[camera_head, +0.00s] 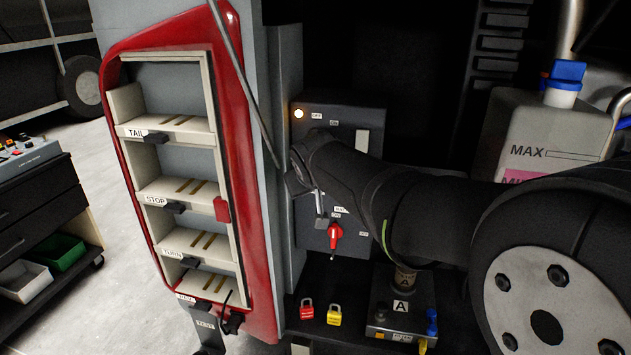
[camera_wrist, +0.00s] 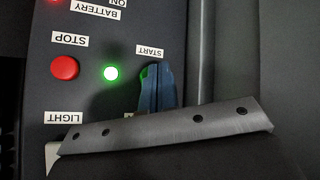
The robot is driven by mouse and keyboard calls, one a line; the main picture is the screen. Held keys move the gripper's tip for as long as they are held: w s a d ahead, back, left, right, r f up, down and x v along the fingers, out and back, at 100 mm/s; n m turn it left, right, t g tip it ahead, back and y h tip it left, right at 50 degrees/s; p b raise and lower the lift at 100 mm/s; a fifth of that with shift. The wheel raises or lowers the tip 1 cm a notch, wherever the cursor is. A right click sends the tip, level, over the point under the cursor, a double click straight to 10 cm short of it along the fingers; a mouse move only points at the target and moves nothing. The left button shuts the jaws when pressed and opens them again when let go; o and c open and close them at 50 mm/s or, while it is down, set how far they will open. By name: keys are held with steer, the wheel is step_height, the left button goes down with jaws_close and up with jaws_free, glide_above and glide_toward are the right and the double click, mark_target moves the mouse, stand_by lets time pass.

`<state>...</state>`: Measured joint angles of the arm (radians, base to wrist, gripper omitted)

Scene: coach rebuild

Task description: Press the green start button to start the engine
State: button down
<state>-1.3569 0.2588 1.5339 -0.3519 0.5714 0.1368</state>
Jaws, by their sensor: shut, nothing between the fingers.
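The green start button (camera_wrist: 144,74) shows as a thin green edge in the wrist view, beside its START label (camera_wrist: 150,51), which appears upside down. My gripper (camera_wrist: 158,70) is shut and empty. Its blue fingertips cover most of the button; they are at it or just in front, and I cannot tell whether they touch or press it. A small green lamp (camera_wrist: 111,73) glows next to the button. A red button (camera_wrist: 65,68) labelled STOP is beyond the lamp. In the head view my arm hides the start button and my fingertips.
The dark control panel (camera_head: 318,112) has a lit warm lamp (camera_head: 299,114) and a red rotary switch (camera_head: 336,234). A red padlock (camera_head: 307,309) and a yellow padlock (camera_head: 334,315) lie below. A red-edged lamp rack (camera_head: 116,98) stands left, and a tank (camera_head: 530,130) right.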

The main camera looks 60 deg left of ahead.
stand_by(0.3)
steer(key=shift+s+d, duration=1.8)
steer(key=shift+w+a, duration=0.1)
steer(key=s+d, duration=0.3)
steer(key=shift+w+a, duration=0.1)
